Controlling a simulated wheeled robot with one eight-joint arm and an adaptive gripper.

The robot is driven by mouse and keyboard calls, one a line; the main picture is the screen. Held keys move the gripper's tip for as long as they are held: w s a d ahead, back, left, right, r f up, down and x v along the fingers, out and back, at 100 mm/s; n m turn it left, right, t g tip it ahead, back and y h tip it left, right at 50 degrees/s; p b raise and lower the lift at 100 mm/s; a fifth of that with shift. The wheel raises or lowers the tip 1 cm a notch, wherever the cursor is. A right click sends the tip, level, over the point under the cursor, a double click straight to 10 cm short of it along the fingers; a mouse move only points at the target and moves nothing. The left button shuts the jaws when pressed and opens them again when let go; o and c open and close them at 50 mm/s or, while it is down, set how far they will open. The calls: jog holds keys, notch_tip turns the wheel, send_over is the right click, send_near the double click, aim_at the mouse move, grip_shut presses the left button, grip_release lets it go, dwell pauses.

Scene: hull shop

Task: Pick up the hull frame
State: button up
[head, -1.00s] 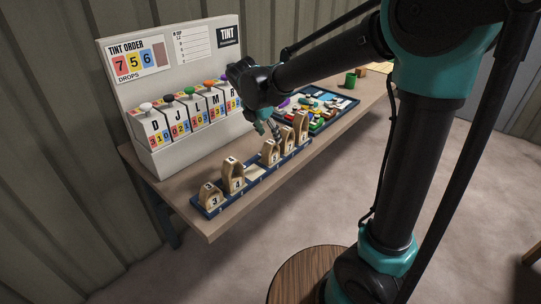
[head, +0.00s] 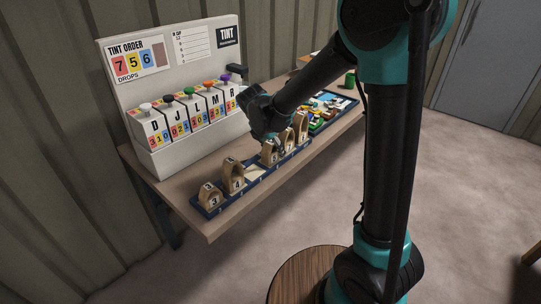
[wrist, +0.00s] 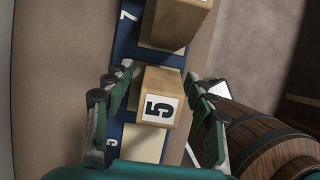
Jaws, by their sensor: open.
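Several tan wooden hull frames, arch-shaped with number labels, stand in a row on a long blue rack (head: 222,209) on the bench. My gripper (head: 269,137) is low over the third frame from the left (head: 269,156), partly hiding it in the head view. In the wrist view, my gripper (wrist: 157,84) is open, its fingers on either side of a frame labelled 5 (wrist: 160,103). A gap shows beside the right finger; contact on the left cannot be told. A bare pale slot (wrist: 142,146) lies beside this frame, and another frame (wrist: 172,22) stands on its other side.
A tint dispenser board (head: 150,90) with several coloured knobs stands behind the rack. A tray of colourful pieces (head: 345,113) and a green cup (head: 350,79) are further right on the bench. A wooden barrel (wrist: 275,135) stands beside the bench.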

grip_shut()
dwell(0.3)
